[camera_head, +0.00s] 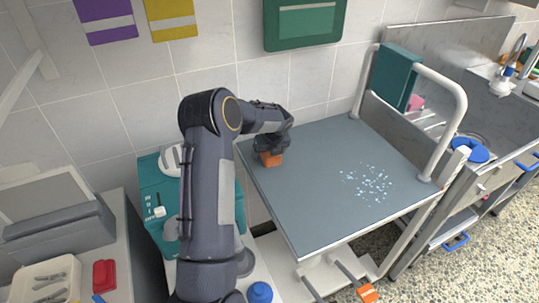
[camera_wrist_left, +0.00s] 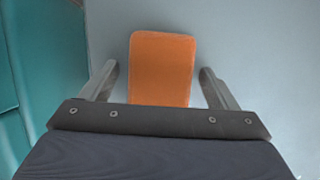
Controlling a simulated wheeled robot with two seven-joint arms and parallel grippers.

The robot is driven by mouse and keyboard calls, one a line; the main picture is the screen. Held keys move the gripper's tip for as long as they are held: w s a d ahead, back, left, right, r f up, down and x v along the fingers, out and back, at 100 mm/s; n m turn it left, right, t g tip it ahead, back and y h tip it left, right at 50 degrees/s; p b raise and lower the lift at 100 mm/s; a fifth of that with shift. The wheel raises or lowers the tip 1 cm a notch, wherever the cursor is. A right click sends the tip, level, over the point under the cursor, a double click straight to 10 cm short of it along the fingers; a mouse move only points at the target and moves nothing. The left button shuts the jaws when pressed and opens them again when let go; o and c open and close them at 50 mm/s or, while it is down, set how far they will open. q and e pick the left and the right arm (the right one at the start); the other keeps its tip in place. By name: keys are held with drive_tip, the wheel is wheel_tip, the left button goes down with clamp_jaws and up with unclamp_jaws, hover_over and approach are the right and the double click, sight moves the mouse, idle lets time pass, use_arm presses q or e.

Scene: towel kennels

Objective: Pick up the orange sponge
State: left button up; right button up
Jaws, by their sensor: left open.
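The orange sponge (camera_head: 271,159) lies on the grey-blue table top (camera_head: 325,200) near its left edge. My left gripper (camera_head: 270,150) is above the sponge and partly covers it in the head view. In the left wrist view the sponge (camera_wrist_left: 162,68) sits between the two open fingers of the left gripper (camera_wrist_left: 160,85), with a visible gap on each side. The sponge's near end is hidden by the gripper body. My right gripper is not in view.
Pale blue bits (camera_head: 368,184) are scattered on the table's right half. A teal machine (camera_head: 155,205) stands left of the table. The table's middle is clear.

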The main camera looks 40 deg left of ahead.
use_arm(q)
drive_tip(key=shift+c, duration=0.3)
drive_tip(key=c, duration=1)
